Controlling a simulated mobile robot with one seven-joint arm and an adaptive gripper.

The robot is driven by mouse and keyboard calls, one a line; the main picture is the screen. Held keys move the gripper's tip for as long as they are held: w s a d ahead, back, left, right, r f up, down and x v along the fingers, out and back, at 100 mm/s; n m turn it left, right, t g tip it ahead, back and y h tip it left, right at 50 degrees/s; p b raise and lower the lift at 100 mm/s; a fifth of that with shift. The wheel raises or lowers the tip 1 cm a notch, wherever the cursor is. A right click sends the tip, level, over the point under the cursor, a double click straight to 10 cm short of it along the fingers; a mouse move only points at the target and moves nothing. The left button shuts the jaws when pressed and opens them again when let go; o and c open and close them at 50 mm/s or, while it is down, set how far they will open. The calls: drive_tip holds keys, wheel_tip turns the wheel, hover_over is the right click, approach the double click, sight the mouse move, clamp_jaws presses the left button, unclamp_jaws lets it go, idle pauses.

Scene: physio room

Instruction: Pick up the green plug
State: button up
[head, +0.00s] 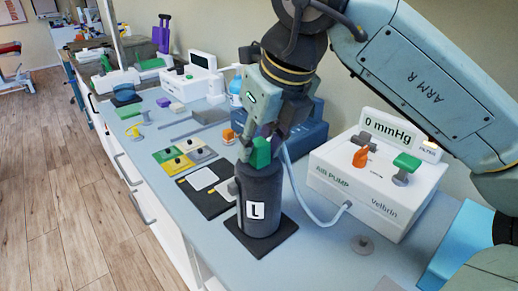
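A green plug (261,154) sits at the top of an upright dark grey cylinder marked "L" (258,185). My gripper (263,142) points down over the cylinder, with its fingertips at the green plug. One fingertip is close along the plug's left side. The other is behind or to the right, and its contact is hard to make out. I cannot tell whether the fingers are closed on the plug. The plug's lower end is hidden. The cylinder stands on a black square pad (283,238).
A white air pump box (340,190) with orange and green knobs stands close on the right; a pale hose loops from it. Coloured square tiles (165,155) and black plates (212,203) lie to the left. The counter's front edge is near, with open floor beyond.

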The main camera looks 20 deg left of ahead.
drive_tip(key=c, duration=0.5)
drive_tip(key=shift+o, duration=0.2)
drive_tip(key=shift+r, duration=0.1)
